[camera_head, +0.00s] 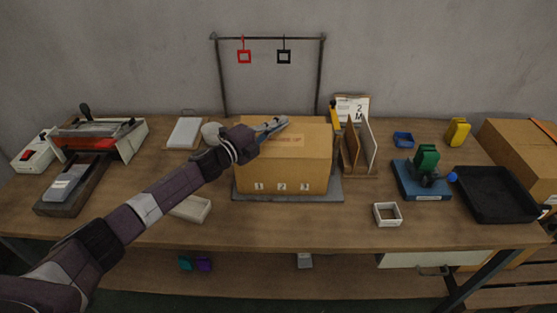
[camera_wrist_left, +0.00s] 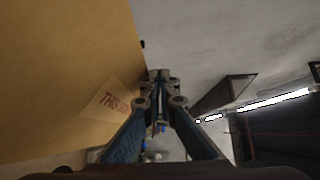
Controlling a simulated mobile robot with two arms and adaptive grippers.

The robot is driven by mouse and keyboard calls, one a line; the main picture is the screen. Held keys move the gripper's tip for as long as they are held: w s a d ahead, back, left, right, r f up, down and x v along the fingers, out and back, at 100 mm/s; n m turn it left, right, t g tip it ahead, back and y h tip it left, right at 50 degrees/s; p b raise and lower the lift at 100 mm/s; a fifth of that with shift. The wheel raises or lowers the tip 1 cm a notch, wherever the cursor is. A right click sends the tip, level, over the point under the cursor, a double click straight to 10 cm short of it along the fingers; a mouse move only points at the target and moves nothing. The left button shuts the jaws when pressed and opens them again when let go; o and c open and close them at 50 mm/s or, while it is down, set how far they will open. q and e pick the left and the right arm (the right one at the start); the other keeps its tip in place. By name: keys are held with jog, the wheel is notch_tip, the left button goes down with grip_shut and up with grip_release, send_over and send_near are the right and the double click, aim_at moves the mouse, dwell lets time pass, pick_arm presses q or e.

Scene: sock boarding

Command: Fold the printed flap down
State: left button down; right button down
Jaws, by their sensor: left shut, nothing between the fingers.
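A cardboard box (camera_head: 283,174) marked 1, 2, 3 on its front stands on a grey board (camera_head: 290,198) at mid-table. Its printed flap (camera_head: 312,140) shows at the top of the box; I cannot tell its exact angle. In the left wrist view, the cardboard (camera_wrist_left: 60,60) fills the left side, with a printed label (camera_wrist_left: 110,100) partly readable. My left gripper (camera_head: 280,122) is shut and empty over the box top, near the back; its fingertips (camera_wrist_left: 160,75) show beside the cardboard edge. I cannot tell whether they touch it. My right gripper is out of view.
Upright boards (camera_head: 358,147) stand close to the box's right. A metal rack (camera_head: 268,38) with two hanging frames rises behind. A white tray (camera_head: 192,208) and a small white frame (camera_head: 387,214) lie in front. A green-and-blue device (camera_head: 426,170) and a black tray (camera_head: 494,194) are at right.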

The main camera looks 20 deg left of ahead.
pick_arm(q)
jog(key=shift+w+a+f+n+g, duration=0.2)
jog(key=shift+w+n+g, duration=0.2)
jog(key=shift+w+g, duration=0.1)
jog(key=shift+w+a+f+n+g+y+p, duration=0.15)
jog(key=shift+w+f+n+g+p, duration=0.25)
jog(key=shift+f+p, duration=0.35)
jog(key=shift+w+a+f+n+g+y+p, duration=0.1)
jog(key=shift+w+f+n+g+y+p, duration=0.15)
jog(key=shift+w+f+p, duration=0.45)
jog(key=shift+w+a+f+n+g+y+p, duration=0.1)
jog(key=shift+w+f+n+g+p, duration=0.35)
jog(key=shift+f, duration=0.45)
jog(key=shift+s+f, duration=0.1)
jog(key=shift+s, duration=0.05)
